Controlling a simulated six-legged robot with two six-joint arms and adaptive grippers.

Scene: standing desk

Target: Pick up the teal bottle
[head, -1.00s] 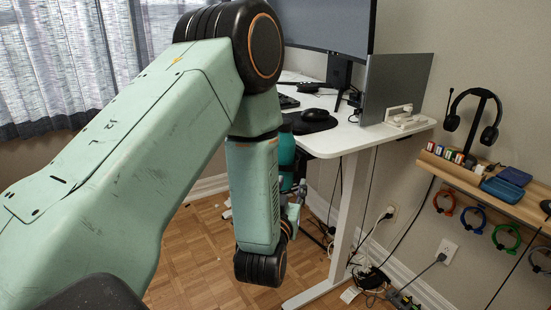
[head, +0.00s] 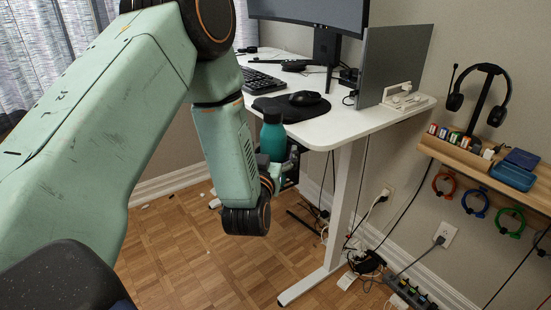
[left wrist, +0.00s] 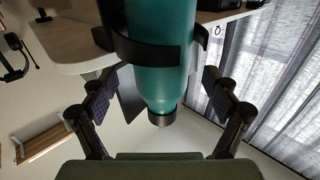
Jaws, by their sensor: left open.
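The teal bottle (head: 272,137) stands upright at the near-left edge of the white desk, its dark cap on top. In the left wrist view the bottle (left wrist: 163,75) shows upside down, with its cap low in the picture and a black holder band (left wrist: 150,52) around its body. My left gripper (head: 284,168) is near the bottle, partly hidden behind my arm in the head view. In the left wrist view the open left gripper (left wrist: 155,92) has one finger on each side of the bottle, with gaps between. My right gripper is out of view.
The white desk (head: 370,119) holds a mouse (head: 305,98) on a dark pad, a keyboard (head: 262,81) and a monitor (head: 310,20). A wall shelf (head: 470,160) with a headset stand is at right. Cables and a power strip lie on the floor below.

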